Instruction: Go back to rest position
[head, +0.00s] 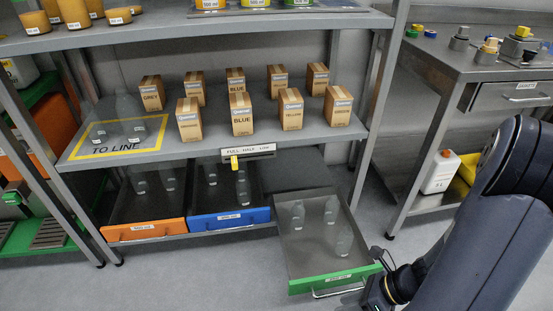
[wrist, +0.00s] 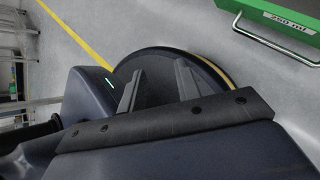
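My dark arm (head: 490,240) comes in from the right in the head view and bends down at the lower right. Its wrist end is beside the front corner of the pulled-out green-fronted drawer (head: 334,280); the fingers cannot be made out there. In the wrist view my gripper (wrist: 158,85) shows two grey fingers set apart with nothing between them. A dark round part, seemingly my own base, lies behind the fingers. The green drawer front also shows in the wrist view (wrist: 272,20) at the upper right, apart from the fingers.
The open drawer, holding several clear bottles (head: 343,240), juts into the aisle. Orange (head: 145,231) and blue (head: 229,219) drawers are at its left. Cardboard boxes (head: 242,115) stand on the shelf above. A steel bench (head: 460,68) is at the right. Floor at the front left is clear.

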